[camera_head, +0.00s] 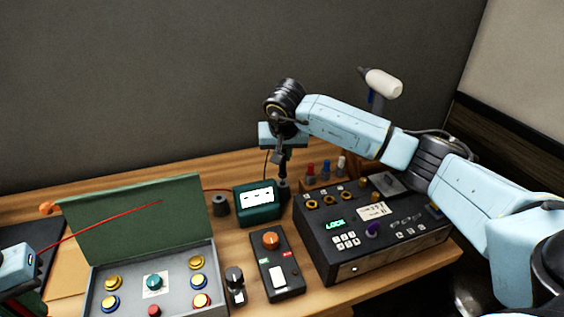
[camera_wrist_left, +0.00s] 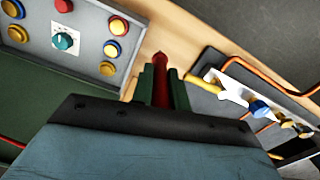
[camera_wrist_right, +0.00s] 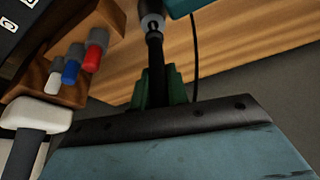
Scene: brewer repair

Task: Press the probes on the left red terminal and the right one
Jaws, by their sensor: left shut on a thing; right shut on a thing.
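My left gripper (camera_wrist_left: 160,88) is shut on a red probe (camera_wrist_left: 161,66), seen in the left wrist view; in the head view only part of that hand shows at the left edge. My right gripper (camera_head: 279,157) is shut on a black probe (camera_wrist_right: 155,58) beside the green meter (camera_head: 257,203). The black probe points down at a grey cylindrical holder (camera_wrist_right: 152,24); I cannot tell whether its tip is inside. The open grey panel box (camera_head: 174,277) has round gold, blue and red-ringed pieces around a teal knob (camera_head: 154,282). Which are the red terminals is unclear.
An empty grey holder (camera_head: 220,205) stands left of the meter. A black unit with an orange knob (camera_head: 271,240) and a larger black LOCK box (camera_head: 372,236) stand to the right. The green lid (camera_head: 135,225) rises behind the panel. A red wire (camera_head: 100,225) crosses it.

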